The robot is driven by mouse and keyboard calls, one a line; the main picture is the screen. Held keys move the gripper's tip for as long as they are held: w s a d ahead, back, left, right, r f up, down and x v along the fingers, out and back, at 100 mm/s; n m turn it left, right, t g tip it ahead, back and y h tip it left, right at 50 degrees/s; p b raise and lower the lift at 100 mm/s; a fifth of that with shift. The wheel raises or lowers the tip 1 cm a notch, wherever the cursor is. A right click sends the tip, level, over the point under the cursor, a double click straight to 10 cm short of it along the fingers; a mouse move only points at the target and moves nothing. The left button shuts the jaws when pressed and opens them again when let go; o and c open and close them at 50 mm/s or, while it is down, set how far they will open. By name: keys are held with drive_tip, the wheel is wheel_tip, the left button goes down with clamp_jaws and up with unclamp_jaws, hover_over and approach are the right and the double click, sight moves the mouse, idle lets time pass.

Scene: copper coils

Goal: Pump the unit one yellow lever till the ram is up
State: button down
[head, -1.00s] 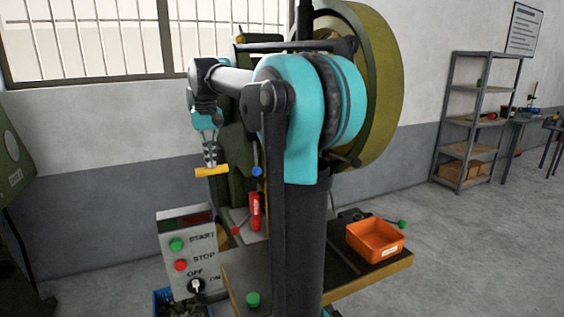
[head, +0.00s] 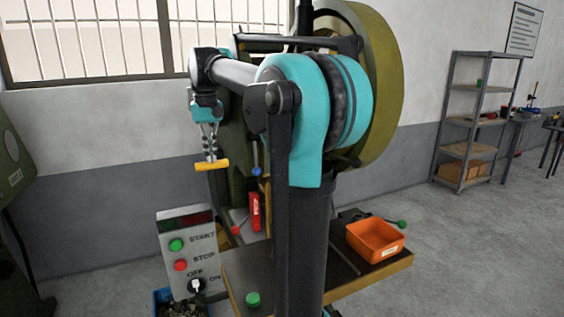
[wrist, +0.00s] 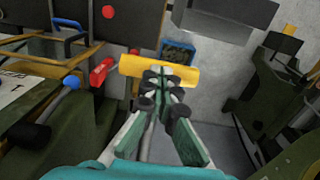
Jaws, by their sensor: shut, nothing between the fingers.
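The yellow bar-shaped lever grip (head: 211,165) is at the left of the green press in the head view. It also lies across the wrist view just past my fingertips (wrist: 150,68). My gripper (head: 209,155) points down at the middle of the yellow grip from just above. In the wrist view its fingertips (wrist: 163,80) are together, right at the grip's near edge. They look very close to it or touching; I cannot tell which. The fingers are shut with nothing between them. The ram cannot be made out, and my arm hides part of the press.
A control box (head: 188,252) with START, STOP and an OFF/ON switch stands below left. A red handle (head: 255,211) and a blue-knobbed lever (head: 257,171) are close right of my gripper. An orange bin (head: 375,240) sits on the table. Floor at right is clear.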

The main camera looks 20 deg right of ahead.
drive_tip(key=shift+f, duration=0.35)
drive_tip(key=shift+w+f, duration=0.4)
drive_tip(key=shift+f, duration=0.5)
drive_tip(key=shift+w+f, duration=0.35)
drive_tip(key=shift+f, duration=0.5)
drive_tip(key=shift+w+f, duration=0.4)
drive_tip(key=shift+f, duration=0.5)
drive_tip(key=w+f, duration=0.1)
drive_tip(key=f, duration=0.1)
drive_tip(key=w+f, duration=0.2)
drive_tip(key=shift+w+f, duration=0.1)
drive_tip(key=shift+f, duration=0.25)
drive_tip(key=shift+w, duration=0.1)
